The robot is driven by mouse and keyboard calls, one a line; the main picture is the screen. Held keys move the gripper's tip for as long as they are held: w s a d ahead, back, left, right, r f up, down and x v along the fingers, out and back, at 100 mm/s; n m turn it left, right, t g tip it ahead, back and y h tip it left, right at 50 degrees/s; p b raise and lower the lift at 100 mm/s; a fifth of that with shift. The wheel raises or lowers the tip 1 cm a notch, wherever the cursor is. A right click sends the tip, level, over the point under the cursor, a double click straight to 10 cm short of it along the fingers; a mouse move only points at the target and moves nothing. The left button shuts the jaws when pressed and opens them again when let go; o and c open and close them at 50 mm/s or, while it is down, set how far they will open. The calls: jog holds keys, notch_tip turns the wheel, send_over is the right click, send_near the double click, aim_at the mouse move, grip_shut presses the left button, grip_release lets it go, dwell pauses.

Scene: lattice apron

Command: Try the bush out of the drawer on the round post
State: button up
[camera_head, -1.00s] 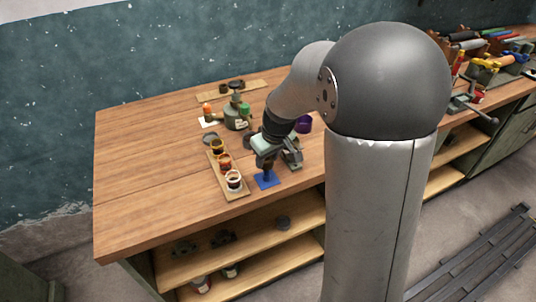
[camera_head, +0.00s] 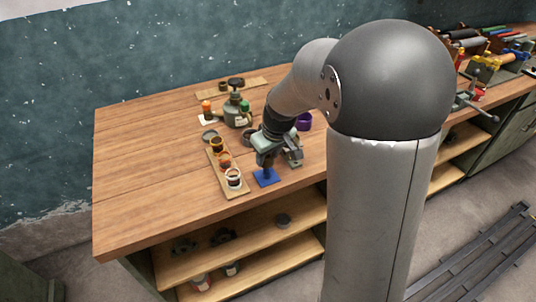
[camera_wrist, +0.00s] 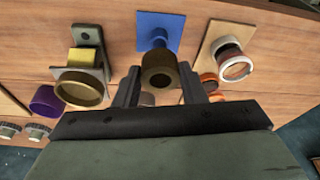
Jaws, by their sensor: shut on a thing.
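My gripper (camera_wrist: 160,90) is shut on a dark bronze bush (camera_wrist: 159,72) with a round hole, seen between the fingers in the wrist view. In the head view my gripper (camera_head: 267,161) is low over the blue plate (camera_head: 263,180) near the bench's front edge. The plate (camera_wrist: 175,24) carries a round blue post (camera_wrist: 158,38), partly hidden behind the bush in the wrist view. The bush overlaps the post's end in the picture; I cannot tell whether it is around the post or just above it.
A wooden strip (camera_head: 236,192) with several ringed pots stands just left of the plate. A purple ring (camera_head: 304,122) and a grey-green fixture with a bronze ring (camera_wrist: 80,90) are close by. A bottle (camera_head: 236,112) stands behind. The bench's left side is clear.

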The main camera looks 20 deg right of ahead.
jog(key=shift+f+b, duration=1.5)
jog(key=o, duration=1.2)
jog(key=shift+c, duration=0.2)
jog(key=v, duration=1.7)
jog(key=s+a+f+m+g, duration=0.1)
jog(key=s+f+m, duration=0.1)
jog(key=s+f, duration=0.5)
jog(key=s+a+f+m+g+h, duration=0.1)
jog(key=s+f+m, duration=0.1)
jog(key=s+f, duration=0.5)
jog(key=s, duration=0.6)
jog(key=shift+s+a+g+b, duration=0.3)
jog(key=shift+a+b, duration=0.05)
jog(key=shift+a, duration=0.05)
